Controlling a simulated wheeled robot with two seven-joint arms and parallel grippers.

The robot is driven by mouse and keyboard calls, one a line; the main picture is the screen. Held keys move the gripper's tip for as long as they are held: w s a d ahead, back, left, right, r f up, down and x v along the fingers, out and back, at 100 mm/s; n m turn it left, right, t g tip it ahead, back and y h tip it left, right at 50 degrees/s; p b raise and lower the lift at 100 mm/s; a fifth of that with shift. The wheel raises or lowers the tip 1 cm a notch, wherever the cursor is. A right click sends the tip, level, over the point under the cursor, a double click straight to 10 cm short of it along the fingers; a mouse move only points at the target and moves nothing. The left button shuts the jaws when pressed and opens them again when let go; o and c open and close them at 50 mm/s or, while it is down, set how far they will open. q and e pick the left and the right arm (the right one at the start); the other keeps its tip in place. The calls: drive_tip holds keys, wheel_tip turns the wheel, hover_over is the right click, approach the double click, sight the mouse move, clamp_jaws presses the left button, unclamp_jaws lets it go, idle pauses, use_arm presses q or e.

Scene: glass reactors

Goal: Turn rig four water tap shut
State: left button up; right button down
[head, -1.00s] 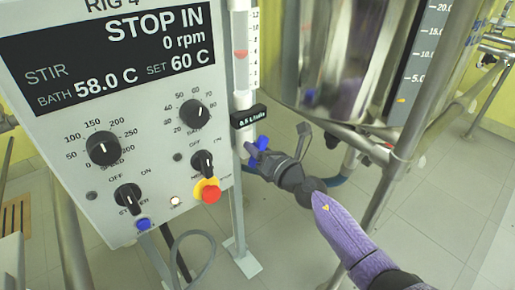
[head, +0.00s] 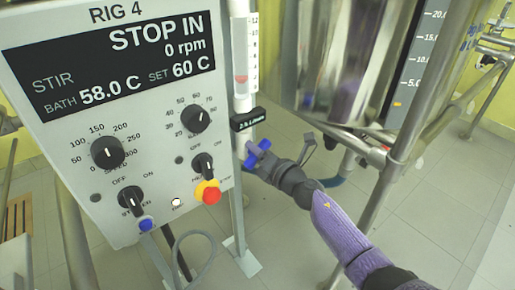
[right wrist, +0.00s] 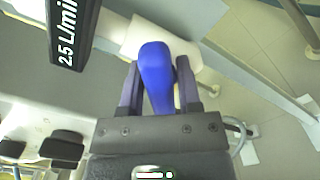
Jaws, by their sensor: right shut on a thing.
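The blue water tap handle (head: 258,153) sits low on the flow tube (head: 241,60) beside the rig 4 control panel (head: 150,180). My right gripper (head: 272,160) is shut on the handle. In the right wrist view the blue handle (right wrist: 157,75) stands between the two dark fingers of my right gripper (right wrist: 158,88). The black flow label (head: 248,119) just above the tap reads about 2.5 L/min in the right wrist view (right wrist: 68,30). The float (head: 240,79) in the tube is red. My left gripper is not in view.
The panel shows STOP IN, 0 rpm, bath 58.0 C and set 60 C. A red stop button (head: 209,196) is on it. A shiny metal vessel (head: 345,70) and steel frame bars (head: 400,150) stand close on the right. A grey cable (head: 200,265) hangs below the panel.

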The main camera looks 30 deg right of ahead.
drive_tip(key=shift+m, duration=1)
drive_tip(key=shift+m+p, duration=0.45)
drive_tip(key=shift+m, duration=0.45)
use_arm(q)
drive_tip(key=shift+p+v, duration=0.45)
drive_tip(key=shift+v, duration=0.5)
use_arm(e)
drive_tip(key=shift+f+m, duration=0.15)
drive_tip(key=shift+m, duration=1.65)
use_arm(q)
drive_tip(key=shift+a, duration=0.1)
use_arm(e)
drive_tip(key=shift+c, duration=2.2)
unclamp_jaws()
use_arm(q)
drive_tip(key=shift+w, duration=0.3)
